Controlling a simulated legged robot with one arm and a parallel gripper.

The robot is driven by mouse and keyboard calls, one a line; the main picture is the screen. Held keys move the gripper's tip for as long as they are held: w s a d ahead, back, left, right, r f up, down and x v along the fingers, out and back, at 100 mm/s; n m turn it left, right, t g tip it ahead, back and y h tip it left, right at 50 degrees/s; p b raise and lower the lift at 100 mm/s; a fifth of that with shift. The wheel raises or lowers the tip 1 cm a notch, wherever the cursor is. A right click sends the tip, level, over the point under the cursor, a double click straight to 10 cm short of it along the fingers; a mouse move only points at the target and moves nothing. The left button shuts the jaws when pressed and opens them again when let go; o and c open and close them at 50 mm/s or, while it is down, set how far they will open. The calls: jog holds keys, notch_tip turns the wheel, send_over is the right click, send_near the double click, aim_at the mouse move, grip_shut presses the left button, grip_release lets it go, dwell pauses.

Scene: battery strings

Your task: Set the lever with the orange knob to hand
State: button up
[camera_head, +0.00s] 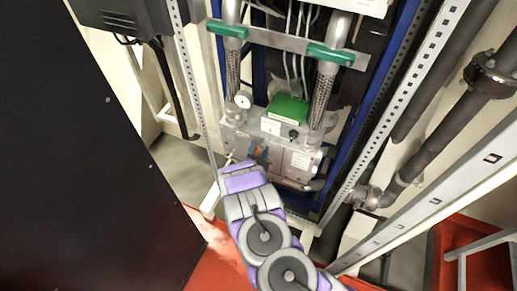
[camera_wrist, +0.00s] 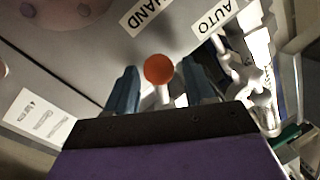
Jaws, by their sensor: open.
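The orange knob (camera_wrist: 158,68) sits on a pale lever stem (camera_wrist: 163,94) in the wrist view. It shows between the two blue-grey fingers of my gripper (camera_wrist: 159,72), which are open on either side of it. I cannot tell how far the knob lies in depth from the fingertips. A HAND label (camera_wrist: 146,14) is above and slightly left of the knob, and an AUTO label (camera_wrist: 215,16) is above and to the right. In the head view my gripper (camera_head: 257,158) is at the front of the grey box (camera_head: 238,140), where the lever is largely hidden.
Perforated metal posts (camera_head: 196,85) (camera_head: 395,110) flank the opening. A large dark panel (camera_head: 75,170) fills the left side.

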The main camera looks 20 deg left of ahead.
jog(key=s+d, duration=0.2)
jog(key=s, duration=1.4)
jog(key=shift+s+d, duration=0.25)
jog(key=shift+s, duration=0.15)
